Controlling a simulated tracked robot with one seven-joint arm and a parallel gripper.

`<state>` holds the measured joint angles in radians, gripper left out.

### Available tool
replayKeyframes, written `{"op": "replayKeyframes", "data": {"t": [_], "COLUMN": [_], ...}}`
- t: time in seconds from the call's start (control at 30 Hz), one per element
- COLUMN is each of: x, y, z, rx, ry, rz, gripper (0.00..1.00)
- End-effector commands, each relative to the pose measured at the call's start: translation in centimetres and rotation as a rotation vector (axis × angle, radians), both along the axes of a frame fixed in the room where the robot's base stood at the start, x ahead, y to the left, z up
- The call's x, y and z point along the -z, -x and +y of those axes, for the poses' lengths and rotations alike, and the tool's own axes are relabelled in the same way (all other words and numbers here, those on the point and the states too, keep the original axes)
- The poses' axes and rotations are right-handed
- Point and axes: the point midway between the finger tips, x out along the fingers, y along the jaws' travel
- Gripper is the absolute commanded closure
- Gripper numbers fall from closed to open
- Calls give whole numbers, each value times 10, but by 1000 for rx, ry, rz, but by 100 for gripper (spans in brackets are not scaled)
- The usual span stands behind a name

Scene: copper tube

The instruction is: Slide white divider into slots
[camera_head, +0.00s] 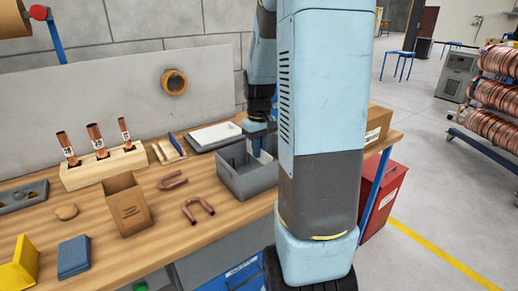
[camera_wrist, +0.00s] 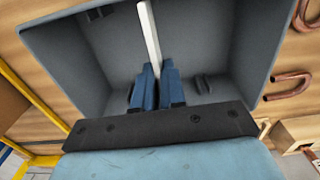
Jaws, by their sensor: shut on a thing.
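A grey open bin (camera_head: 228,180) stands on the wooden workbench, and it fills much of the wrist view (camera_wrist: 80,60). My gripper (camera_wrist: 157,75) has its blue fingers closed on the thin white divider (camera_wrist: 149,30). The divider is seen edge-on in the wrist view, inside the bin's outline, and runs from the fingers to the top edge. Small dark slot ribs (camera_wrist: 202,86) show on the bin's near wall, and others show on the opposite wall (camera_wrist: 98,13). In the head view my gripper (camera_head: 257,148) reaches down into the bin, partly hidden by my arm. I cannot tell whether the divider sits in the slots.
A white pad (camera_head: 214,134) lies behind the bin. Copper U-bends (camera_head: 198,209), a cardboard box (camera_head: 127,205) and a wooden block with copper tubes (camera_head: 103,166) stand to the left. A red cabinet (camera_head: 382,200) is beyond the bench's right end.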

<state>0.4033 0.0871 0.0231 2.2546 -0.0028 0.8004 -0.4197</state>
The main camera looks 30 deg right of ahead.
Motion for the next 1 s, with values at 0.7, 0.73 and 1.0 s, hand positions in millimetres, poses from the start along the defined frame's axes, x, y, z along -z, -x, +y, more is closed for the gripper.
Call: {"op": "replayKeyframes", "data": {"t": [0.7,0.73,1.0], "x": [14,15,21], "y": [0,0,0], "z": [-1,-1,-1], "rx": [1,1,1], "ry": [0,0,0], "rz": [0,0,0], "gripper": [100,100,100]}}
